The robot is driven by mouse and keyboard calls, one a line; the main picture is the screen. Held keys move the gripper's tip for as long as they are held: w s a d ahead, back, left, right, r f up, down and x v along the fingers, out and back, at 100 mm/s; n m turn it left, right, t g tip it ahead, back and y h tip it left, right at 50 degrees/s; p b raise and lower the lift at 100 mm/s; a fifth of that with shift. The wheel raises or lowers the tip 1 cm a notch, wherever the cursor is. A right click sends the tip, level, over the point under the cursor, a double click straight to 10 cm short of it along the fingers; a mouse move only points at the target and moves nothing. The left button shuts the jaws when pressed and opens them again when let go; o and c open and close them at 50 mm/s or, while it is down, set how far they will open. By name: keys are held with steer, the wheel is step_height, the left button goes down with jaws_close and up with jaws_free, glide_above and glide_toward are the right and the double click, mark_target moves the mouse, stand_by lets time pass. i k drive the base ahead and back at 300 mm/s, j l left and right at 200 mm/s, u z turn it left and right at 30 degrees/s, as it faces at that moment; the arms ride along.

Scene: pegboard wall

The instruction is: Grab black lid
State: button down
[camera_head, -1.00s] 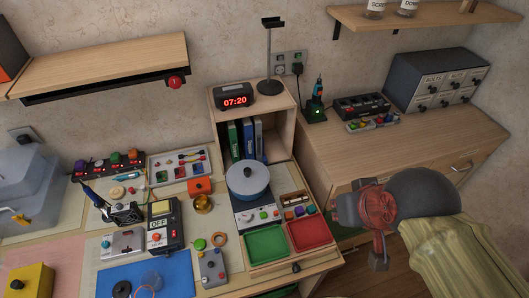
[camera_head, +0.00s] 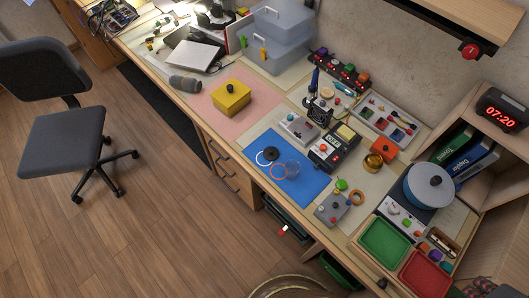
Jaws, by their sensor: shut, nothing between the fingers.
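The black lid (camera_head: 271,153) is a small dark disc lying at the upper left of the blue mat (camera_head: 288,192) on the workbench. A thin white ring (camera_head: 259,160) lies beside it at its left edge. An orange ring (camera_head: 278,172) and a clear round container (camera_head: 293,167) are just to its right and below. My gripper's fingers do not show in this view. Only a dark and reddish bit, perhaps of my arm, shows at the bottom right corner.
A yellow box (camera_head: 231,97) on a pink mat stands above left of the lid. A grey device with a red button (camera_head: 299,128) and an OFF switch box (camera_head: 334,150) stand behind it. Green (camera_head: 384,244) and red trays lie right. Open floor and a chair (camera_head: 62,110) are left.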

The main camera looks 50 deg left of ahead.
mark_target(270, 153)
steer(key=u, duration=2.1)
steer(key=z, duration=1.2)
steer(key=k+j+z, duration=0.5)
steer(key=k+j, duration=0.2)
